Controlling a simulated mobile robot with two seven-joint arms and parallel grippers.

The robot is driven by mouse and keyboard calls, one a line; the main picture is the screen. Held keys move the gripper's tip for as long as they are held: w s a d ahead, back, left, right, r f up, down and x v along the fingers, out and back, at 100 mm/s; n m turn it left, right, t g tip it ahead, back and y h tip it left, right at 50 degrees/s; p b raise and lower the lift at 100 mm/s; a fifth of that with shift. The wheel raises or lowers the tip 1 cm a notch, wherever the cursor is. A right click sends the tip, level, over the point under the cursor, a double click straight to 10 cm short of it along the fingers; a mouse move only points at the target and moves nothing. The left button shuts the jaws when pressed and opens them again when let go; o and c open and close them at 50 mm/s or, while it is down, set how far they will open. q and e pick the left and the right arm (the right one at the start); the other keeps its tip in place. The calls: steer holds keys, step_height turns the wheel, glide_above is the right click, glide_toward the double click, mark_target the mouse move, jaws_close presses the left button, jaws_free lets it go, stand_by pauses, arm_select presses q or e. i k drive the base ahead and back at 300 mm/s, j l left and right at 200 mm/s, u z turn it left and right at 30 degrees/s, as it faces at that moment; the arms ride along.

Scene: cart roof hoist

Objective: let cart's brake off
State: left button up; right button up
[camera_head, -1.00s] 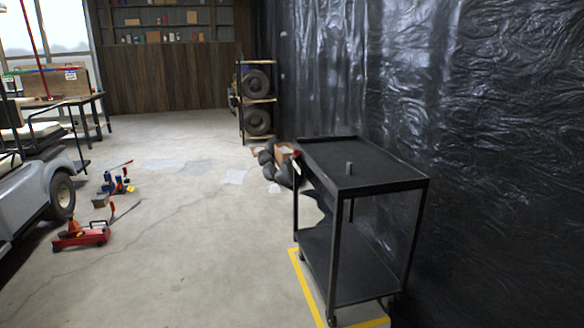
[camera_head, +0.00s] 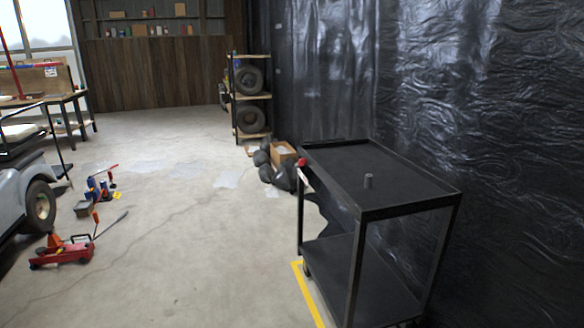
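A black two-shelf cart (camera_head: 405,183) stands at the right, beside the black plastic-covered wall. It has castors at its feet; one shows at the far left leg. Neither of my grippers is in view.
Yellow floor tape (camera_head: 308,296) runs along the cart's left side. Black bags (camera_head: 280,174) and a cardboard box (camera_head: 283,152) lie beyond the cart. A red floor jack (camera_head: 64,252) lies at the left by a grey vehicle (camera_head: 12,200). The middle floor is clear.

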mark_target(302, 162)
steer(key=i+j, duration=0.4)
steer(key=i, duration=0.2)
steer(key=i+j+z, duration=0.1)
steer(key=i+j, duration=0.3)
steer(key=i, duration=0.25)
steer(key=i+j, duration=0.4)
steer(key=i, duration=0.2)
steer(key=i+j+z, duration=0.1)
steer(key=i+j, duration=0.35)
steer(key=i, duration=0.15)
